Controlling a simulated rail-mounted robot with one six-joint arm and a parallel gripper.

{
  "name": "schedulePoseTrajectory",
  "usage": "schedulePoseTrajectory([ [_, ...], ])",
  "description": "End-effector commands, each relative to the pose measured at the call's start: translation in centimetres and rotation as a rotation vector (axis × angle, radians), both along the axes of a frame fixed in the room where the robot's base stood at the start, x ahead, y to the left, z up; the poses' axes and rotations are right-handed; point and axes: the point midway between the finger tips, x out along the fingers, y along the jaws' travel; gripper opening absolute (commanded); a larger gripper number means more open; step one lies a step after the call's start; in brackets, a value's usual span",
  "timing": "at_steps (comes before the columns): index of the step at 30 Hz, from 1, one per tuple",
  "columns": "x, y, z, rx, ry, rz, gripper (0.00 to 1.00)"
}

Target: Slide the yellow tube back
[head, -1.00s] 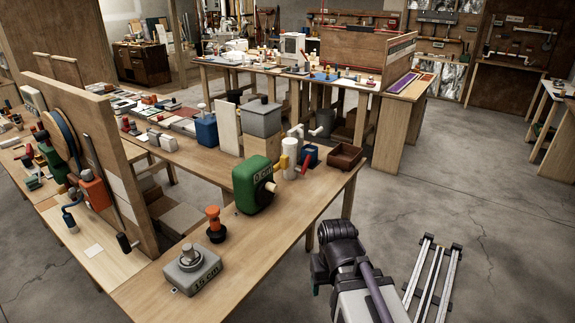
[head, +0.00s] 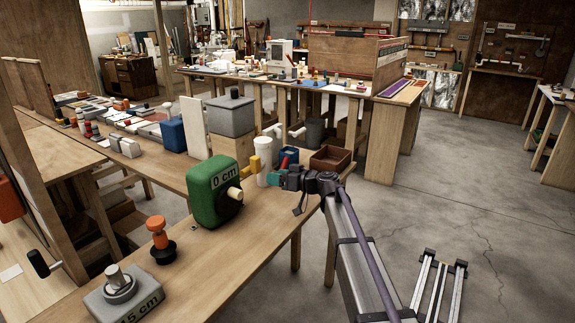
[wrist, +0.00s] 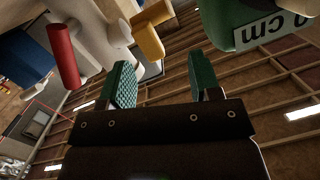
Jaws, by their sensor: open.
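The yellow tube (head: 251,165) sticks out from the left side of an upright white cylinder (head: 264,158) near the far end of the bench. In the wrist view the yellow tube (wrist: 150,30) is at the top middle, against the white body (wrist: 92,20). My gripper (head: 275,176) is beside the white cylinder's base, close to the yellow tube. The wrist view shows my gripper (wrist: 163,82) with its green pads apart and nothing between them. The yellow tube lies beyond the fingertips, not touching them as far as I can see.
A green block marked 0 cm (head: 212,190) stands to the left. A red handle (wrist: 63,57) and a blue box (head: 289,155) are close on the other side. A brown tray (head: 331,158) sits at the bench corner. The floor on the right is mostly open.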

Motion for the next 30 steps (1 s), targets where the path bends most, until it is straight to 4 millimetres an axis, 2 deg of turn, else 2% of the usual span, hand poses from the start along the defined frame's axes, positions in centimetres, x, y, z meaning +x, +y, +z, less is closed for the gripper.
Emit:
schedulePoseTrajectory([
  [1, 1.5, -0.2, 1.6, 0.021, -0.103, -0.031, 0.57],
  [3, 1.7, -0.5, 2.5, 0.009, -0.218, -0.066, 0.57],
  [6, 1.8, -0.7, 2.6, -0.036, -0.292, -0.076, 0.57],
  [11, 2.1, -0.3, 2.5, -0.042, -0.299, -0.072, 0.57],
  [14, 3.0, 0.8, 2.5, -0.042, -0.299, -0.071, 0.57],
  [24, 7.2, 7.1, 2.5, -0.042, -0.297, -0.070, 0.57],
  [30, 7.8, 8.3, 2.5, -0.042, -0.297, -0.071, 0.57],
])
